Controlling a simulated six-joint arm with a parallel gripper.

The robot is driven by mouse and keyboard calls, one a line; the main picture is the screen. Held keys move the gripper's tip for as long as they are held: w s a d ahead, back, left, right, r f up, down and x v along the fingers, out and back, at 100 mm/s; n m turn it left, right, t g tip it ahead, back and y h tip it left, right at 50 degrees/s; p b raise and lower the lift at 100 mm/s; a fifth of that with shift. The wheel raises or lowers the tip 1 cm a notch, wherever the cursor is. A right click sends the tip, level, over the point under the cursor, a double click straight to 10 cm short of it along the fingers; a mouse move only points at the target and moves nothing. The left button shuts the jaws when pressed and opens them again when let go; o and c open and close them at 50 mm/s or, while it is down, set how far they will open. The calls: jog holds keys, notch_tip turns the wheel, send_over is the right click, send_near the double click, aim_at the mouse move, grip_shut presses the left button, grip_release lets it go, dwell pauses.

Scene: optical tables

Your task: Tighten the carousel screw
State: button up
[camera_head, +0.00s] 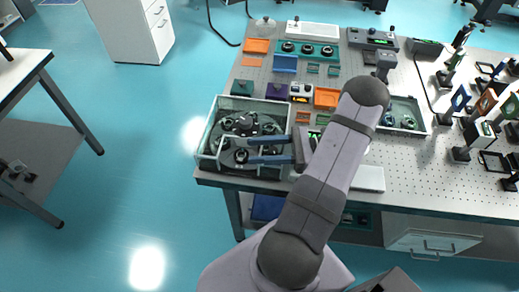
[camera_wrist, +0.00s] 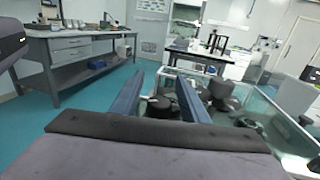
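The carousel (camera_head: 228,139) is a dark round plate with several black knob-like parts on it, inside a clear-walled box (camera_head: 208,125) at the table's left front corner. My gripper (camera_head: 250,151) reaches into the box area from the right, with two blue fingers parted. A small black knob (camera_head: 241,155) is at the fingertips. In the wrist view a black knob (camera_wrist: 159,105) shows between the parted fingers, and I see no finger touching it. More carousel parts (camera_wrist: 222,92) stand to its right. I cannot tell which part is the screw.
The box's glass walls surround the carousel closely. Orange bins (camera_head: 326,97), a blue bin (camera_head: 285,64) and a purple box (camera_head: 277,91) lie behind. A second clear tray (camera_head: 418,112) and several optical mounts (camera_head: 463,152) stand to the right.

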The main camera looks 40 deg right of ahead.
aim_at(278, 150)
jog(key=b+v, duration=0.2)
jog(key=v, duration=0.3)
jog(key=shift+s+d+f+b, duration=0.15)
jog(key=shift+d+b, duration=0.15)
jog(key=shift+v, duration=0.9)
